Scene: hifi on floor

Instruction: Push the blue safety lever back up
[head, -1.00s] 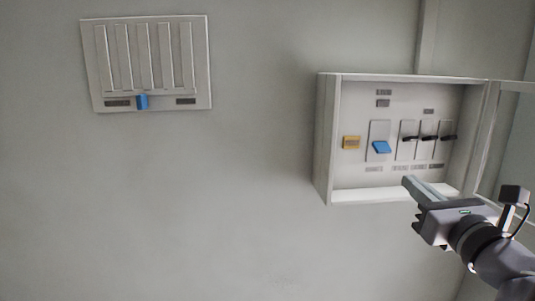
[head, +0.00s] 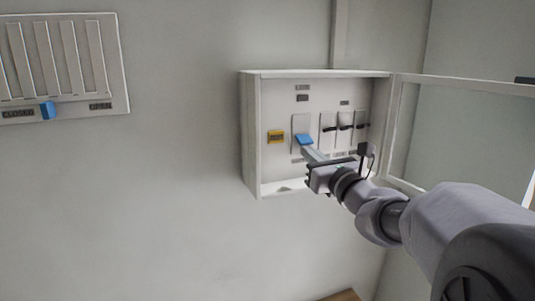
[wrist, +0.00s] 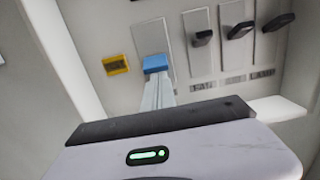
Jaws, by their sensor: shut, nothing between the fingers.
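The blue safety lever (head: 304,139) sticks out from its pale plate inside the open wall box (head: 250,130). It also shows in the wrist view (wrist: 156,63), at the lower part of its plate. My gripper (head: 308,152) is shut and empty, with its fingertips just below the blue lever. In the wrist view the shut fingers (wrist: 158,88) end right at the lever's lower edge. I cannot tell whether they touch it.
Several black levers (head: 345,127) sit to the right of the blue one, and a yellow part (head: 275,136) to its left. The box door (head: 460,130) stands open at the right. A vent-like panel (head: 60,60) with a blue slider (head: 47,110) hangs at the left.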

